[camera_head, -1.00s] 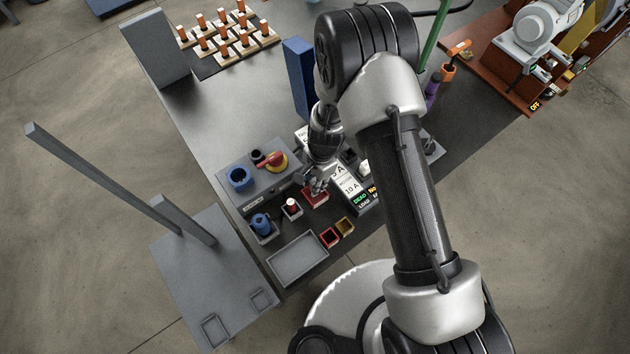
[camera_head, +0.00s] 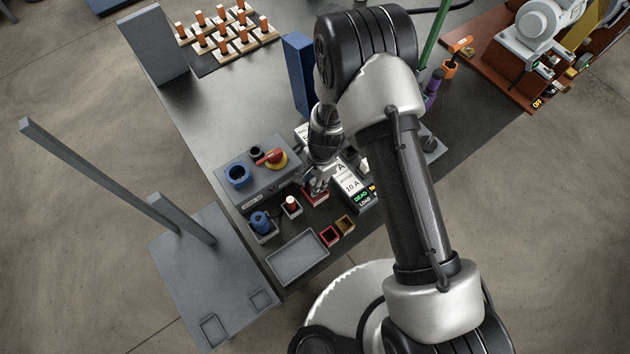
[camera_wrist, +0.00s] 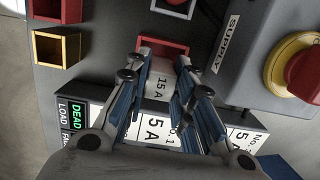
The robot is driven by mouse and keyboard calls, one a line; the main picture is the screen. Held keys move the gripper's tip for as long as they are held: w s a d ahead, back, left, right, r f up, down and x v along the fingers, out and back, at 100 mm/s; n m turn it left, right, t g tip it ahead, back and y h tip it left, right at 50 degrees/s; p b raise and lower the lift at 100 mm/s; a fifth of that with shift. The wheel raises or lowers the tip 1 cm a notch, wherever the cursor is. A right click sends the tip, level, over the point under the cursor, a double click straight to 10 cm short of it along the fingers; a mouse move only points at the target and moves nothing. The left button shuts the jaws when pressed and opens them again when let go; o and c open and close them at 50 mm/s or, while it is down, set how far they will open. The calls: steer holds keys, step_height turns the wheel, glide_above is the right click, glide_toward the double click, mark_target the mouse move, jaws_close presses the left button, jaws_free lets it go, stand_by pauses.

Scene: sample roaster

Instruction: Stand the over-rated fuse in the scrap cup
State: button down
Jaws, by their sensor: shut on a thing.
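A red square cup (camera_wrist: 163,42) is just beyond the fuse's far end. The fuse overlaps the cup's near side, so I cannot tell whether its end is inside. In the head view my gripper (camera_head: 319,186) is right above the red cup (camera_head: 314,198), and the fuse is mostly hidden by the fingers.
A grey supply box (camera_head: 250,185) with a red knob is behind. A labelled panel (camera_head: 352,185) is at right.

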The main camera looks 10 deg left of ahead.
steer(key=shift+f+b, duration=0.95)
steer(key=shift+f, duration=0.4)
steer(key=c, duration=1.3)
jaws_free()
steer(key=shift+r, duration=0.1)
step_height(320, 180, up, 12)
steer(key=w, duration=0.1)
steer(key=shift+d, duration=0.45)
steer(key=shift+w, duration=0.1)
